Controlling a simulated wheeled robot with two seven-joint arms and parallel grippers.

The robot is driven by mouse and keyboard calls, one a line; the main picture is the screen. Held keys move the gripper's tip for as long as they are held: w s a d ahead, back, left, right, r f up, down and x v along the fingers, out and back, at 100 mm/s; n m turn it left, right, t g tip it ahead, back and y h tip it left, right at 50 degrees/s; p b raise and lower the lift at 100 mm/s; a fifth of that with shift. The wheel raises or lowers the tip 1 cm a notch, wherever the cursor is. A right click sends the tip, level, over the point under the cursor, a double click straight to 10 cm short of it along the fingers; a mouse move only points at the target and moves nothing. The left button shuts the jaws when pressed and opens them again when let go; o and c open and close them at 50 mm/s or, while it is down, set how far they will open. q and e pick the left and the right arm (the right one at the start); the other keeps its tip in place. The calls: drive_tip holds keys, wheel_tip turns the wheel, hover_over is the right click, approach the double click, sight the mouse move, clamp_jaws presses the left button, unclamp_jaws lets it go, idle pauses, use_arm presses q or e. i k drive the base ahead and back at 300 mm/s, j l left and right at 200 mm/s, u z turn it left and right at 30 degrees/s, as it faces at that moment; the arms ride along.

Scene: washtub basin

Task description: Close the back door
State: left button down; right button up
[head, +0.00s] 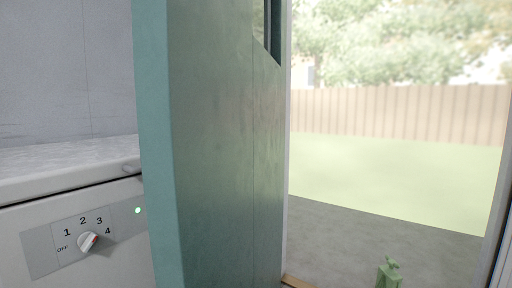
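The back door (215,150) is a teal-green door standing open, its thick pale edge facing me. It fills the middle of the head view, and its lower end is cut off by the frame. To its right is the open doorway, with the frame's jamb (497,240) at the far right edge. No handle shows on the part of the door in view. Neither of my grippers shows in the head view.
A white appliance (70,165) with a numbered dial (88,241) stands close at the door's left. Outside are grey paving (400,236), grass (400,172) and a wooden fence (400,112). A small green object (389,275) is at the bottom right.

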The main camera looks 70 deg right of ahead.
sight(210, 94)
drive_tip(key=i+z, duration=0.1)
drive_tip(key=z, duration=0.35)
drive_tip(key=i+j+z, duration=0.1)
drive_tip(key=z, duration=0.35)
drive_tip(key=i+j+z, duration=0.1)
drive_tip(key=z, duration=0.35)
drive_tip(key=j+z, duration=0.25)
drive_tip(key=z, duration=0.15)
drive_tip(key=j+z, duration=0.2)
drive_tip(key=z, duration=0.25)
drive_tip(key=i, duration=0.05)
